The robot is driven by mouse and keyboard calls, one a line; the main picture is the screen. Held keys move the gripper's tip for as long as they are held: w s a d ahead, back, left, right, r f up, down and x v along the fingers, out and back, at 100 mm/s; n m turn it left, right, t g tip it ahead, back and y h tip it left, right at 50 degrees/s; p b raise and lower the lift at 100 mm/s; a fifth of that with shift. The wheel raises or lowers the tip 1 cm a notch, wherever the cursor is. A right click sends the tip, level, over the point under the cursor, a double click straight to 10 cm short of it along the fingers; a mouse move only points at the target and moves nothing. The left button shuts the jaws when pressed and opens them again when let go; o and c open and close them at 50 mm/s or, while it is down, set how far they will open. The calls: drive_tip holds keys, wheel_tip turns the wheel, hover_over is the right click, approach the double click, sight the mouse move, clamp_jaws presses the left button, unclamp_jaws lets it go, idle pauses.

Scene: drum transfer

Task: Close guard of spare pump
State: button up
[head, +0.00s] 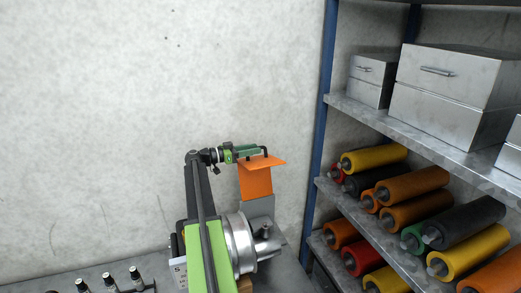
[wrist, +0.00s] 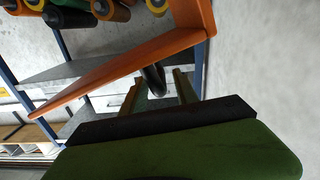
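The spare pump (head: 240,240) is a silver round body on the bench, partly hidden behind my arm. Its orange guard (head: 256,182) stands up above a grey block behind the pump, with a flap at its top sticking out to the right. A dark handle (head: 265,152) is on the flap. The guard (wrist: 120,72) also crosses the wrist view, with the dark curved handle (wrist: 153,80) below it. My gripper (head: 258,151) is at the handle. In the wrist view its two fingers (wrist: 158,84) are apart, one on each side of the handle, with gaps showing.
A shelf rack with a blue post (head: 321,130) stands close on the right, holding metal boxes (head: 455,85) and several coloured rolls (head: 415,183). Small dark-topped items (head: 108,282) stand at the bench's front left. A bare wall is behind.

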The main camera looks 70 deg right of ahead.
drive_tip(key=shift+x, duration=1.95)
drive_tip(key=shift+c, duration=0.4)
clamp_jaws()
